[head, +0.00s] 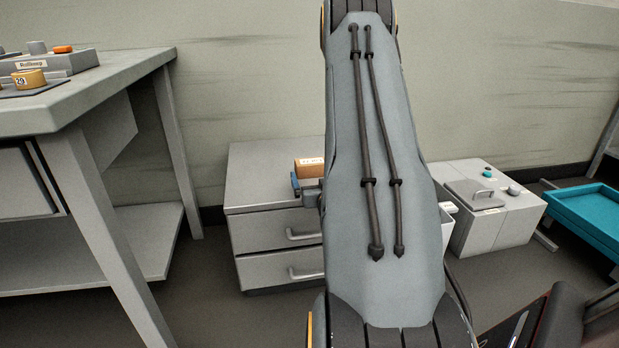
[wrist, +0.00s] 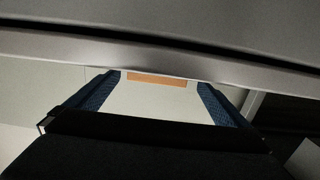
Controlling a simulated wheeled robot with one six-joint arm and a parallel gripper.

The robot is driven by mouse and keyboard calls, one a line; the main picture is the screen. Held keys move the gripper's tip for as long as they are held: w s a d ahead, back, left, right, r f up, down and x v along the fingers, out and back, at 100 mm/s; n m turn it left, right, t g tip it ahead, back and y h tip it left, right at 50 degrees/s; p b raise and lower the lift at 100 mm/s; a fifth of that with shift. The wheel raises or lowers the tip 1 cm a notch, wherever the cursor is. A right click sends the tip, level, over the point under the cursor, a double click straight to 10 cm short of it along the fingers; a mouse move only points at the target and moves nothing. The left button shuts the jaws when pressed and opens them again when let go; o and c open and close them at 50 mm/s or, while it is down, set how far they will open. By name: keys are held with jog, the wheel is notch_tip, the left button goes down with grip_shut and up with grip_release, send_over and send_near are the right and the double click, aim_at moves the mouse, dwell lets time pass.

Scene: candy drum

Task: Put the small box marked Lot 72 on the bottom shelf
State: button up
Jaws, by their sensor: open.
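A small orange-brown box (head: 309,168) with a white label lies on top of the grey drawer cabinet (head: 262,199); the label is too small to read. In the wrist view an orange-brown strip (wrist: 157,80), seemingly the box, shows beyond and between my fingertips. My gripper (wrist: 158,84) is open, with blue fingers on either side and nothing held. In the head view a bit of my gripper (head: 296,184) shows beside the box at the cabinet top; my arm hides the rest. A low shelf (head: 100,248) runs under the grey bench at left.
The bench (head: 110,80) carries a grey device and an orange roll marked 29 (head: 29,78). Its legs flank the low shelf, which looks clear. Right of my arm stand a light grey bin unit (head: 492,215) and a teal tray (head: 590,215).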

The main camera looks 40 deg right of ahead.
aim_at(313, 169)
jog(key=shift+w+d+f, duration=0.15)
jog(key=shift+w+d, duration=0.2)
jog(key=shift+d, duration=0.15)
jog(key=b+x, duration=0.3)
jog(key=x, duration=0.3)
jog(key=shift+w+d+b, duration=0.1)
jog(key=shift+w+b, duration=0.2)
jog(key=shift+b, duration=0.05)
jog(key=c, duration=1.1)
jog(key=shift+r, duration=0.25)
